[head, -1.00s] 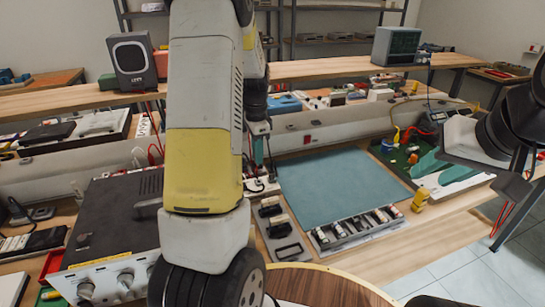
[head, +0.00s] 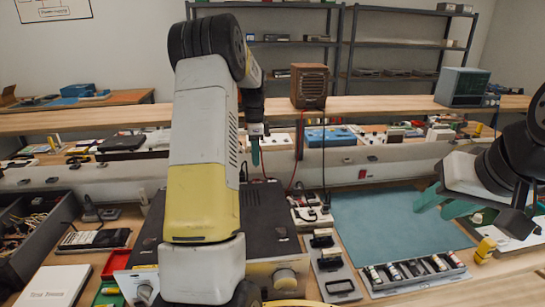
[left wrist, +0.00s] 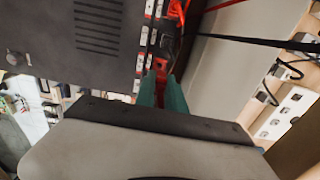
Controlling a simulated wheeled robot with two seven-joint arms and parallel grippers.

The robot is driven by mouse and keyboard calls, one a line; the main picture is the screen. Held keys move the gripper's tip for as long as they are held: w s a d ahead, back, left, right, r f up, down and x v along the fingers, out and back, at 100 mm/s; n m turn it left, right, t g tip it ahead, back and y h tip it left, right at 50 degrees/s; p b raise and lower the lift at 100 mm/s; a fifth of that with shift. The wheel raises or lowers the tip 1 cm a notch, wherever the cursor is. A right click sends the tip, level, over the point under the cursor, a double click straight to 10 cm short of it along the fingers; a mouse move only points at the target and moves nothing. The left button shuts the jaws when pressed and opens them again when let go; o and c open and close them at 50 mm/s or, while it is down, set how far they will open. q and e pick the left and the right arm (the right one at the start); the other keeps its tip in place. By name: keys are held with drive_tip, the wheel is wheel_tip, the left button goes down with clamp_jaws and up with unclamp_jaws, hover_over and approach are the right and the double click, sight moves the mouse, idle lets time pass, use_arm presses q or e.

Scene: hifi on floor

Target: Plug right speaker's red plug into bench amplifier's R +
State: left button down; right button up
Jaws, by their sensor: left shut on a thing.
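The black bench amplifier (head: 275,212) stands on the bench, partly hidden behind my left arm. The left wrist view shows its vented top (left wrist: 95,40) and a terminal strip (left wrist: 148,35) with white labels. My left gripper (left wrist: 163,82) is shut on a red plug (left wrist: 160,66), close beside this strip; I cannot tell whether the plug touches a terminal or is in one. In the head view this gripper (head: 255,155) is behind the amplifier. A brown speaker (head: 308,87) stands on the shelf, with red and black leads below it. My right gripper (head: 445,205) is open and empty.
A teal mat (head: 385,235) lies clear right of the amplifier. A tray of small parts (head: 415,270) and a grey holder (head: 332,265) lie in front. A power strip (head: 312,215) stands beside the amplifier. Red and black cables (left wrist: 235,35) run near my left gripper.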

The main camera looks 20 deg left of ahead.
use_arm(q)
drive_tip(key=shift+f, duration=2.1)
drive_tip(key=shift+f, duration=1.05)
idle(1.8)
drive_tip(key=c, duration=1.3)
unclamp_jaws()
drive_tip(key=shift+r, duration=6.4)
